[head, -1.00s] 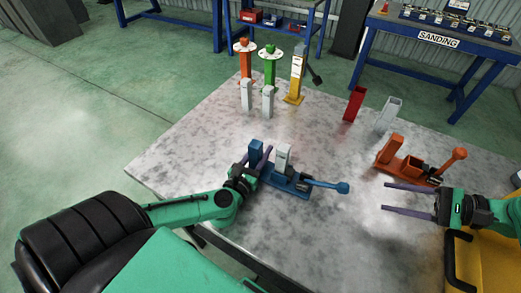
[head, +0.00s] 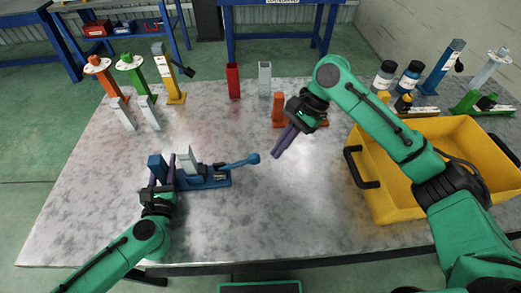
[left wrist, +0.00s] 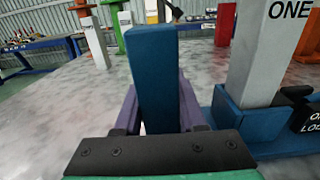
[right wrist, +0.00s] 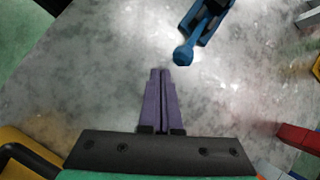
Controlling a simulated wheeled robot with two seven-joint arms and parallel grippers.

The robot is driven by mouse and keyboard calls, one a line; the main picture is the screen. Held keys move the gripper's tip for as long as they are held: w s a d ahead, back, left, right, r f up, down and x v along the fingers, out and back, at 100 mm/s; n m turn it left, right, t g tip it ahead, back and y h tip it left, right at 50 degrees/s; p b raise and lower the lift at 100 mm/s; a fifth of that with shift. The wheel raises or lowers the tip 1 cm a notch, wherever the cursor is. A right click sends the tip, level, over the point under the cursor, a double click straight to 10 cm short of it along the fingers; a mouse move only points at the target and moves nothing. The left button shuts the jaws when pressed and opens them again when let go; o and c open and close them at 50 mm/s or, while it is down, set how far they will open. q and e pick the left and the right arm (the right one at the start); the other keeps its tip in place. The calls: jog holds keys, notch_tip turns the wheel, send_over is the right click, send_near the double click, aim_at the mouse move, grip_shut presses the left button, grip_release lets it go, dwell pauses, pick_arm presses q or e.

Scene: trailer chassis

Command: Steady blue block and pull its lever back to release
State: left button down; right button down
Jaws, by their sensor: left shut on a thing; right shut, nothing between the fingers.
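The blue block (head: 157,168) is an upright post at the left end of a blue fixture (head: 210,178) on the table. My left gripper (head: 162,180) is shut on this post; in the left wrist view the post (left wrist: 154,75) stands between the purple fingers. A grey-white block (head: 188,164) sits in the fixture beside it. The blue lever (head: 240,163) reaches out to the right and ends in a round knob; the knob (right wrist: 183,55) also shows in the right wrist view. My right gripper (head: 284,141) is shut and empty above the table, to the right of the knob and apart from it.
An orange fixture (head: 279,108) is partly hidden behind my right gripper. A yellow bin (head: 375,200) stands at the right. Red (head: 233,81) and grey (head: 264,79) holders stand at the back. Several coloured stands are at the back left. The table front is clear.

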aim_at(239, 164)
jog(key=r+m+t+h, duration=0.1)
jog(key=h, duration=0.1)
jog(key=w+r+m+t+h, duration=0.1)
jog(key=r+h, duration=0.1)
jog(key=w+r+m+t+h, duration=0.1)
jog(key=r+t, duration=0.1)
jog(key=shift+h, duration=0.4)
jog(key=f, duration=0.6)
jog(key=w+f, duration=0.1)
jog(key=f, duration=0.3)
jog(key=shift+a+f, duration=0.1)
jog(key=shift+a, duration=0.05)
jog(key=a, duration=0.1)
jog(key=s+a+r, duration=0.1)
jog(key=shift+a+r, duration=0.1)
jog(key=shift+a, duration=0.2)
jog(key=shift+s+a+r, duration=0.15)
jog(key=shift+s+a, duration=0.1)
jog(key=shift+a, duration=0.15)
jog(key=shift+r, duration=0.1)
jog(key=shift+a+r, duration=0.15)
jog(key=shift+r, duration=0.1)
